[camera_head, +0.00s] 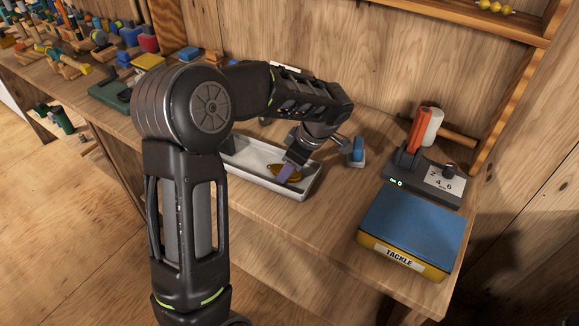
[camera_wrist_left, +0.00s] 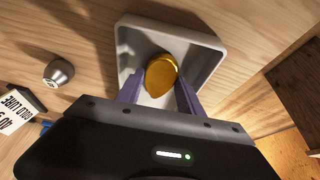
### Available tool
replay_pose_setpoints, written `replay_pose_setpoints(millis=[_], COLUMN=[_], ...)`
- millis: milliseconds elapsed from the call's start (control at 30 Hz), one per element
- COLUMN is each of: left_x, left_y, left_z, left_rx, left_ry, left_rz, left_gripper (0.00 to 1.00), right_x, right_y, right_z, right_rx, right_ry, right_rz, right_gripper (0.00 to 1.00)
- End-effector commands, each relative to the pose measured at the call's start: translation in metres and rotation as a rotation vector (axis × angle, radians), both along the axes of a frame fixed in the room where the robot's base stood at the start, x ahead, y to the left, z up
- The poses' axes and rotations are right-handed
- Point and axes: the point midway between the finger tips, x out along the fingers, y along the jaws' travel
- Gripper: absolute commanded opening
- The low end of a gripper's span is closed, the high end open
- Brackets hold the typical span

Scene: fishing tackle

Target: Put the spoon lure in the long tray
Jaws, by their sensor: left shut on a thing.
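The gold spoon lure (camera_head: 273,167) is at my left gripper (camera_head: 286,172), over the right end of the long pale tray (camera_head: 246,150). In the left wrist view the lure (camera_wrist_left: 161,76) shows between the two purple fingers (camera_wrist_left: 157,92), with the tray's walls (camera_wrist_left: 208,56) around it. My left gripper is shut on the lure, pointing down. I cannot tell whether the lure touches the tray floor. My arm hides part of the tray's left end in the head view. My right gripper is not in view.
A blue-topped tackle box (camera_head: 412,228) and a dark device with an orange lever (camera_head: 418,130) stand to the right. A small blue object (camera_head: 357,150) is just right of the tray. A silver knob-like piece (camera_wrist_left: 58,72) lies beside the tray. Many small items crowd the far-left bench.

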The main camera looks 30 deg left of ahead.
Motion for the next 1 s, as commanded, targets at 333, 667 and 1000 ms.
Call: replay_pose_setpoints(millis=[333, 667, 1000], left_x=[0.000, 0.000, 0.004], left_y=[0.000, 0.000, -0.022], left_z=[0.000, 0.005, 0.054], left_rx=[0.000, 0.000, 0.000], left_ry=[0.000, 0.000, -0.006], left_rz=[0.000, 0.000, -0.002], left_gripper=[0.66, 0.66, 0.66], right_x=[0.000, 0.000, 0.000], right_y=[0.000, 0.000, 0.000], right_z=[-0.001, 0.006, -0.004], right_rx=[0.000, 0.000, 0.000], right_ry=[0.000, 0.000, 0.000], right_rz=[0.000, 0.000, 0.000], right_gripper=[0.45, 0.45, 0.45])
